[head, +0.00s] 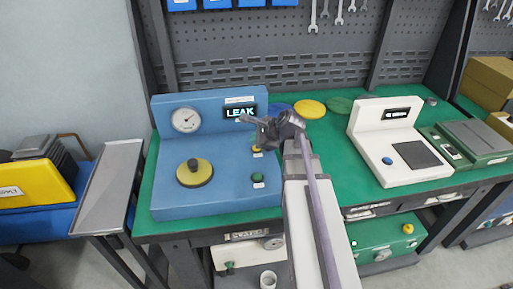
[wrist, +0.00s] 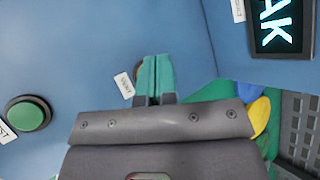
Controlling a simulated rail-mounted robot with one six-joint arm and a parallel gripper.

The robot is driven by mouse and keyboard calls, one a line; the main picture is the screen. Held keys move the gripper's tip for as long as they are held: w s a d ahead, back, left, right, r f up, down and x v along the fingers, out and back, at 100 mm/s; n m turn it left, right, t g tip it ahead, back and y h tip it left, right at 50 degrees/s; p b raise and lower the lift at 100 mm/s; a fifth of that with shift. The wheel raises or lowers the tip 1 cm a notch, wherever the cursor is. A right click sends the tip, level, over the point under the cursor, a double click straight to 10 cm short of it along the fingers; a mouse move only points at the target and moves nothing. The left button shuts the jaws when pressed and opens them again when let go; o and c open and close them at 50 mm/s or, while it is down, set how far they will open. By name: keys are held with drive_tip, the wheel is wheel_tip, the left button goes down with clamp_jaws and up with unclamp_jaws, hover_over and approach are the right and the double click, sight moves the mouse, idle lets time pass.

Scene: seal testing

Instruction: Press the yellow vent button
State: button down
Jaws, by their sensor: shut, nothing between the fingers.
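The blue test unit (head: 222,150) stands on the green bench top, with a lit display (head: 240,112) reading LEAK. The small yellow vent button (head: 257,148) is on its right side, above the green button (head: 258,185). In the wrist view, the VENT label (wrist: 124,85) shows beside my gripper (wrist: 156,60), and only a dark edge of the vent button (wrist: 138,70) shows behind the fingers. My gripper (head: 262,138) is shut and empty, with its teal fingertips close over the vent button. I cannot tell whether they touch it.
A gauge (head: 186,120) and a yellow knob with a black grip (head: 194,172) are on the unit's left. Coloured discs (head: 310,109) lie behind my arm. A white device (head: 398,150) stands to the right. The wrist view shows the green button (wrist: 28,114) at left.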

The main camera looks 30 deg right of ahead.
idle(0.7)
drive_tip(key=shift+f+b, duration=0.45)
drive_tip(key=shift+f+b, duration=0.3)
drive_tip(key=shift+b, duration=0.05)
idle(0.4)
drive_tip(key=shift+r+p, duration=0.75)
drive_tip(key=shift+p, duration=0.05)
drive_tip(key=shift+r, duration=0.1)
wheel_tip(320, 180, up, 5)
drive_tip(key=p, duration=0.5)
